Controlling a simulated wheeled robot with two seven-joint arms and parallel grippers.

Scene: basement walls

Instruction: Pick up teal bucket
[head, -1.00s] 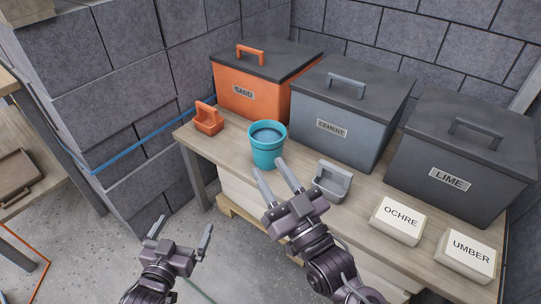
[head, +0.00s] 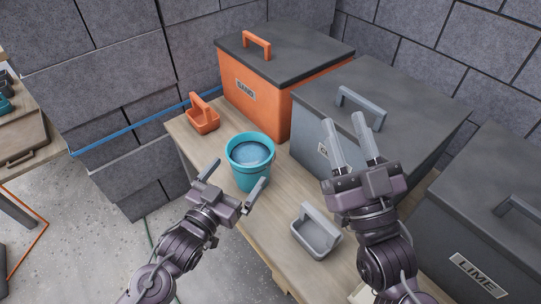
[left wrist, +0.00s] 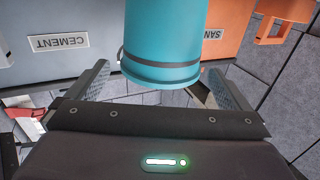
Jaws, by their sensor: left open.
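The teal bucket (head: 250,172) stands upright on the wooden bench, with a bluish-grey surface showing inside its rim. My left gripper (head: 240,174) is open at the near side of the bucket, one finger to its left and one to its right. In the left wrist view the bucket (left wrist: 162,45) appears upside down between the spread fingers (left wrist: 160,85), with gaps showing on both sides. Whether a finger touches it I cannot tell. My right gripper (head: 346,120) is open and empty, raised in front of the cement bin.
An orange carrier (head: 203,121) stands left of the bucket and a grey carrier (head: 315,240) to its right. Behind are the orange sand bin (head: 255,95), the grey cement bin (head: 308,135) and the dark lime bin (head: 470,230). Block walls (head: 100,45) close the corner.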

